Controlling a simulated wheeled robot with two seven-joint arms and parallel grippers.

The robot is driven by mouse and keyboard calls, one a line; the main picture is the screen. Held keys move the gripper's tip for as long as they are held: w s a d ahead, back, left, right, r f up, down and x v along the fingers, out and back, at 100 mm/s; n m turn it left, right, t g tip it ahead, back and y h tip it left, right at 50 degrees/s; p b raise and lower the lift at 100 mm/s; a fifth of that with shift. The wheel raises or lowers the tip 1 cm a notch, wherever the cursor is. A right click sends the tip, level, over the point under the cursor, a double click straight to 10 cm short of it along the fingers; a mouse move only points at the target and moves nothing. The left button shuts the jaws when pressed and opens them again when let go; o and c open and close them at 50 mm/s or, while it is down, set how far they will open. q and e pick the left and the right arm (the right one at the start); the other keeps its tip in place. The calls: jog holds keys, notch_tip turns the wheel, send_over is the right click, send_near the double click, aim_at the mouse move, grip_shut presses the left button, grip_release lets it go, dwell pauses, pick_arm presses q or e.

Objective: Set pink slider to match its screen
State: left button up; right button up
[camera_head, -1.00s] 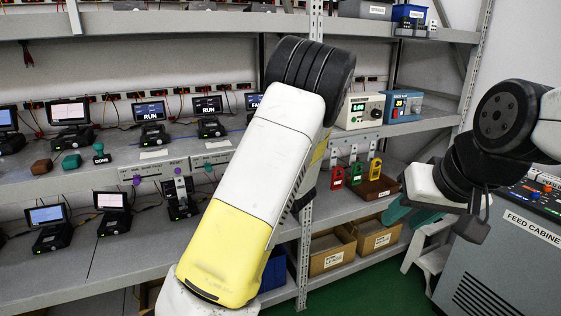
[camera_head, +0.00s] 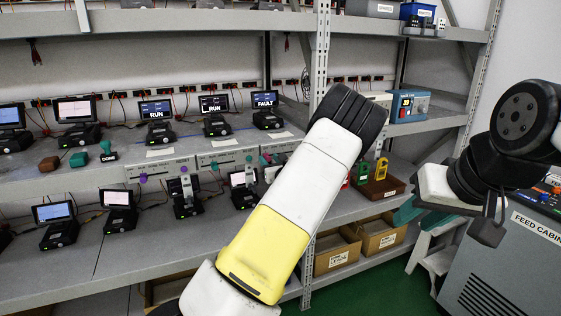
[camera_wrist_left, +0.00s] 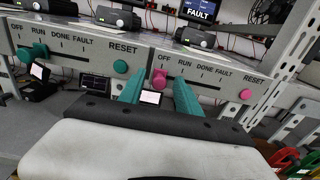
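The pink slider knob (camera_wrist_left: 158,78) is on the front of a grey panel (camera_wrist_left: 212,66) in the left wrist view. It is at the left end of its scale, below OFF. A pink RESET button (camera_wrist_left: 246,94) is on the same panel. The screen above reads FAULT (camera_wrist_left: 200,10) and also shows in the head view (camera_head: 265,99). My left gripper (camera_wrist_left: 158,96) is open, its two teal fingers apart, one on either side of the knob; contact cannot be told. In the head view my left arm hides much of this area. My right gripper's fingers cannot be made out clearly.
A neighbouring panel to the left has a teal slider (camera_wrist_left: 38,50) and a teal button (camera_wrist_left: 120,66). Other small screens (camera_head: 155,109) stand along the shelf. A metal rack post (camera_head: 318,75) rises on the right. Coloured padlocks (camera_head: 381,169) are beyond it.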

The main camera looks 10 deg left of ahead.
pick_arm(q)
grip_shut()
dwell(1.4)
